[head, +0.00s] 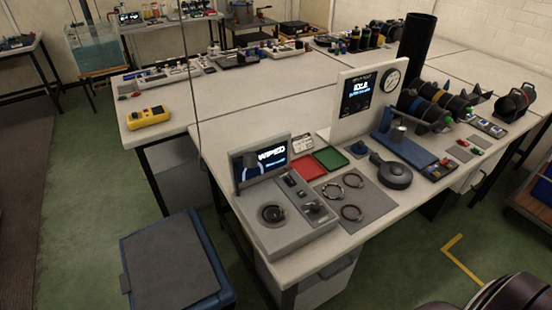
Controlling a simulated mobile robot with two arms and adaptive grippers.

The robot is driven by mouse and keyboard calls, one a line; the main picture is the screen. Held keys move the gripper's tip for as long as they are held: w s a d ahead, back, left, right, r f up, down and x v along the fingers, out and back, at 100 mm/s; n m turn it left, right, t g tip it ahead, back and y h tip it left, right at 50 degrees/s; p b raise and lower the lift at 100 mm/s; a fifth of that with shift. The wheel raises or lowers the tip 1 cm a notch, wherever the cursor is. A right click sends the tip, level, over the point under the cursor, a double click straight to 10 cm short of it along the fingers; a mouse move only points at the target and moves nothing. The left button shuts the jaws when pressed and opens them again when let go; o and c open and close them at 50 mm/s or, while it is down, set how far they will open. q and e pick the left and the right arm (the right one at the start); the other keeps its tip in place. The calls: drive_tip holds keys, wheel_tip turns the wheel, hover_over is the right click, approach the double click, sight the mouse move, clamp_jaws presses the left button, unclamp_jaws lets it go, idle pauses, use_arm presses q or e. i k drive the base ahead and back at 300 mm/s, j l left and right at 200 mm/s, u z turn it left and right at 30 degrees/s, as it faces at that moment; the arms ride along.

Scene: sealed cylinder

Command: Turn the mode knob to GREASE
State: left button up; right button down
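A grey console (280,238) stands at the near left corner of the bench. Its upright screen (262,162) reads "WIPED". A round black part (272,213) sits on its top at the left. A small dark knob-like part (313,207) sits to the right of it, and small dark controls (291,181) are above that. I cannot tell for sure which part is the mode knob, and the labels, GREASE included, are too small to read. Neither of my grippers is in view.
Red (308,168) and green (331,158) trays lie behind the console. A grey mat (372,207) with metal rings is to the right, beside a round black part (391,172). A thin dark line hangs behind the console.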

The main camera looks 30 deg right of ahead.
sight(315, 208)
drive_tip(key=z, duration=1.15)
